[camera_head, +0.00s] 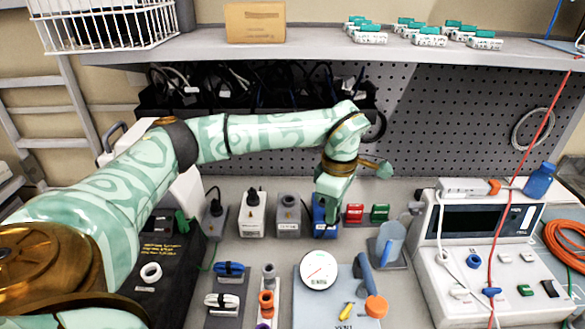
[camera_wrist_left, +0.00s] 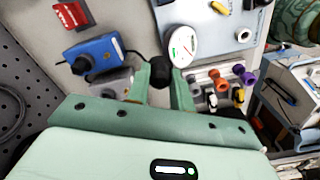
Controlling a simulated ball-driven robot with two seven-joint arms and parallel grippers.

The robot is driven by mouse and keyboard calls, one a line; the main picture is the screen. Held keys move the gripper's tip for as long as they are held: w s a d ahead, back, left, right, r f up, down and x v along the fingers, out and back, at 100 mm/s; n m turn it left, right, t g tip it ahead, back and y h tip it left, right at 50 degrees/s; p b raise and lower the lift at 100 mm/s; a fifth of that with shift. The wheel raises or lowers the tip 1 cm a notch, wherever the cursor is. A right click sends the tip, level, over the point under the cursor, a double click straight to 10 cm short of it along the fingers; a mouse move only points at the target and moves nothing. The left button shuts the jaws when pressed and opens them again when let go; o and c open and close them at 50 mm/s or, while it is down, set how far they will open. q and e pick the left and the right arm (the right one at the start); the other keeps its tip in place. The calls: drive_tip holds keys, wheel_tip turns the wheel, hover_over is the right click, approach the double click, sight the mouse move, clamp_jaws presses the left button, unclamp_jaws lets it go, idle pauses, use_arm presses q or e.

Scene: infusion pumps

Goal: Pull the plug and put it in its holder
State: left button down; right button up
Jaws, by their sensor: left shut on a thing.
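My left gripper (camera_head: 325,215) reaches down at the blue box (camera_head: 325,225) in the head view and hides much of it. In the left wrist view my left gripper (camera_wrist_left: 160,85) has a black plug-like piece (camera_wrist_left: 160,71) between its fingers. A black cable runs near this piece towards the blue box (camera_wrist_left: 95,54), which carries a black round part. I cannot tell whether the held piece touches anything below. A grey box (camera_head: 288,213) with a round grey top stands left of the blue box. A white box (camera_head: 252,215) with a black plug stands further left.
Red (camera_head: 354,213) and green (camera_head: 379,212) blocks stand right of the blue box. A shelf (camera_head: 330,55) overhangs the pegboard behind. Coloured pieces stand in front.

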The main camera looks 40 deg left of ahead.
use_arm(q)
drive_tip(key=w+a+f+n, duration=0.1)
drive_tip(key=w+a+n, duration=0.45)
drive_tip(key=n, duration=0.75)
drive_tip(key=w+a+n, duration=0.2)
drive_tip(key=a+n, duration=0.7)
drive_tip(key=n, duration=0.5)
drive_tip(key=a+f+n+b, duration=0.1)
drive_tip(key=f+n, duration=0.1)
drive_tip(key=n, duration=0.1)
drive_tip(key=a+f+n+b, duration=0.1)
drive_tip(key=a+f+n, duration=0.1)
drive_tip(key=n, duration=0.1)
drive_tip(key=a+f+n+b, duration=0.1)
drive_tip(key=a+f+n, duration=0.1)
drive_tip(key=n, duration=0.1)
drive_tip(key=shift+s+f+b, duration=0.25)
drive_tip(key=shift+f+b, duration=0.05)
drive_tip(key=shift+b, duration=0.05)
drive_tip(key=shift+r+p, duration=0.25)
drive_tip(key=shift+p, duration=0.1)
drive_tip(key=shift+f, duration=0.15)
drive_tip(key=shift+p, duration=0.35)
drive_tip(key=shift+f, duration=1.1)
